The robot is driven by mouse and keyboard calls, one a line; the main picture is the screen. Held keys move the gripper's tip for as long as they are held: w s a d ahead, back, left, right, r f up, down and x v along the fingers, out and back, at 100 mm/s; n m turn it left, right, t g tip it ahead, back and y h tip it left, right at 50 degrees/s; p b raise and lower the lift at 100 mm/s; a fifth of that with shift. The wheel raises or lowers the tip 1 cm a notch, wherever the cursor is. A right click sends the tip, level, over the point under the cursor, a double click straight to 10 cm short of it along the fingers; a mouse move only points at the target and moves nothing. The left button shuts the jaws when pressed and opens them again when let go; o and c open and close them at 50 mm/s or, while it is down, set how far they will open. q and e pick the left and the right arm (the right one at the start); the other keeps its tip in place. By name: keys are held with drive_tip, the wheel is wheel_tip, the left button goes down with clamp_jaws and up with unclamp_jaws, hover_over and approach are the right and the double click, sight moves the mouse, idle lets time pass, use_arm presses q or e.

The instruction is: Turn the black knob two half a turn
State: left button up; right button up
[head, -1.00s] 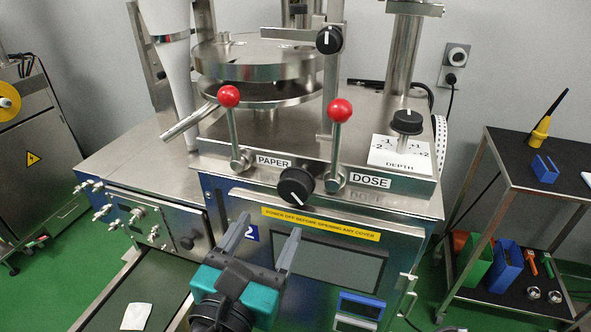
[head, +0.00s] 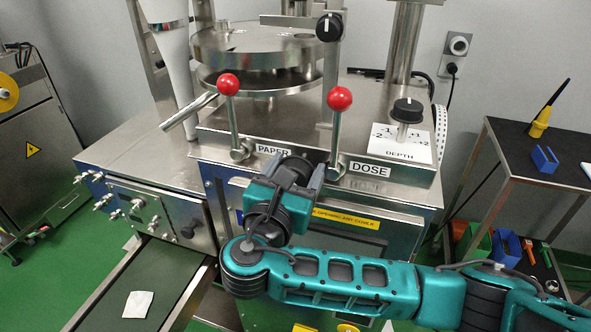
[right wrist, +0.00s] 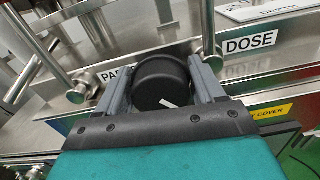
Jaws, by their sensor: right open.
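The black knob (right wrist: 160,76) on the machine's front strip, between the PAPER and DOSE labels, shows in the right wrist view. It is round, with a white pointer line at its lower right edge. My right gripper (head: 294,170) is at this knob in the head view and covers it there. In the right wrist view the open fingers of my right gripper (right wrist: 164,88) stand on both sides of the knob, very near its sides; I cannot tell if they touch. My left gripper is not in view.
Two red-balled levers (head: 228,84) and (head: 340,98) rise close to either side of the knob. Another black knob (head: 407,109) sits on the DEPTH plate, and one (head: 329,27) on the post. A dark-topped cart (head: 530,160) stands at the right.

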drive_tip(key=c, duration=0.7)
drive_tip(key=shift+m, duration=0.3)
drive_tip(key=m, duration=0.3)
drive_tip(key=shift+f+m, duration=0.1)
drive_tip(key=shift+m, duration=0.2)
drive_tip(key=shift+s+d+m, duration=0.1)
drive_tip(key=shift+s+m, duration=0.05)
drive_tip(key=shift+m, duration=1.65)
drive_tip(key=shift+f, duration=0.1)
